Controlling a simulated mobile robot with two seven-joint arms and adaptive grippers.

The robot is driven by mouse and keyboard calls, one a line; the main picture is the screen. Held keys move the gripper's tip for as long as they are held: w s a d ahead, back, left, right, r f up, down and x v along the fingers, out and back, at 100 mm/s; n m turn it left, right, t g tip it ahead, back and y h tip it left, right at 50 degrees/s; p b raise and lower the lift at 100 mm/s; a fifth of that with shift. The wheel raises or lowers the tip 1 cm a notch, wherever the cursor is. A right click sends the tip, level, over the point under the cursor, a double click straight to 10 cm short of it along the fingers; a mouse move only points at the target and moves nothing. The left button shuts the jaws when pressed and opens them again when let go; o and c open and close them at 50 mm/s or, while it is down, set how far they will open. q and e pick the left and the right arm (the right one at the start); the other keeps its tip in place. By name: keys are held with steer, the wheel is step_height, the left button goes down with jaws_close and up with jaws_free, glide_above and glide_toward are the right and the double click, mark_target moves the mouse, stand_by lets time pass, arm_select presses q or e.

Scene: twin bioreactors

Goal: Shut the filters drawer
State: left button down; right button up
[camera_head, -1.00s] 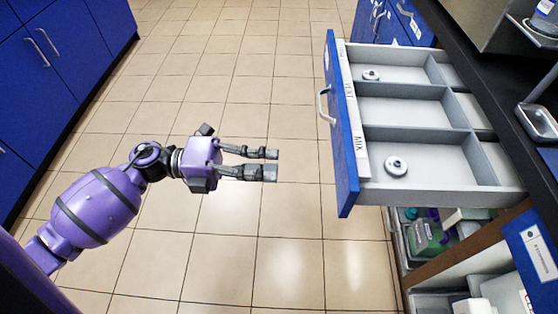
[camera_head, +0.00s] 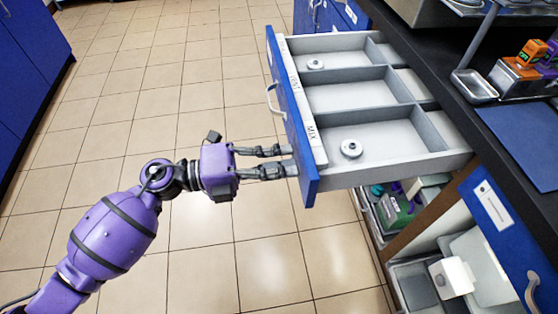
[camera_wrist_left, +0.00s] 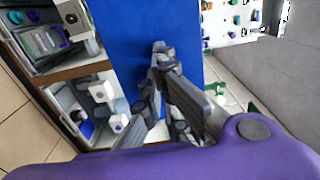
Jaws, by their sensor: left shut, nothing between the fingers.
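The filters drawer (camera_head: 425,130) is pulled well out from under the dark counter. It has a blue front (camera_head: 302,152) with a pale handle (camera_head: 273,101) and a grey inside split into compartments. A round white filter (camera_head: 351,149) lies in the near compartment and another (camera_head: 315,64) in the far one. My left gripper (camera_head: 288,161) is shut and empty, with its fingertips at the outer face of the front, nearer me than the handle. In the left wrist view the fingertips (camera_wrist_left: 160,50) overlap the blue panel (camera_wrist_left: 150,20). I cannot tell whether they touch it. My right gripper is not in view.
Open shelves with bins (camera_head: 395,210) lie below the drawer. A blue door with a handle (camera_head: 510,225) stands at the lower right. The dark counter (camera_head: 440,70) carries a metal tray (camera_head: 474,86). The tiled floor (camera_head: 130,120) left of the drawer is clear.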

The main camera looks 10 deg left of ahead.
arm_select(q)
steer(key=shift+d, duration=0.1)
steer(key=shift+w+d, duration=0.1)
steer(key=shift+d, duration=0.15)
steer(key=p+x, duration=0.1)
steer(key=x, duration=0.1)
steer(key=p+x, duration=0.1)
steer(key=x, duration=0.2)
steer(key=p+x, duration=0.1)
steer(key=x, duration=0.2)
steer(key=shift+d+r, duration=0.15)
steer(key=shift+r, duration=0.1)
steer(key=p, duration=0.2)
glide_toward(436, 140)
steer(key=b+x, duration=0.1)
steer(key=x, duration=0.9)
steer(key=shift+f, duration=0.2)
steer(key=shift+d+r, duration=0.15)
steer(key=shift+d, duration=0.05)
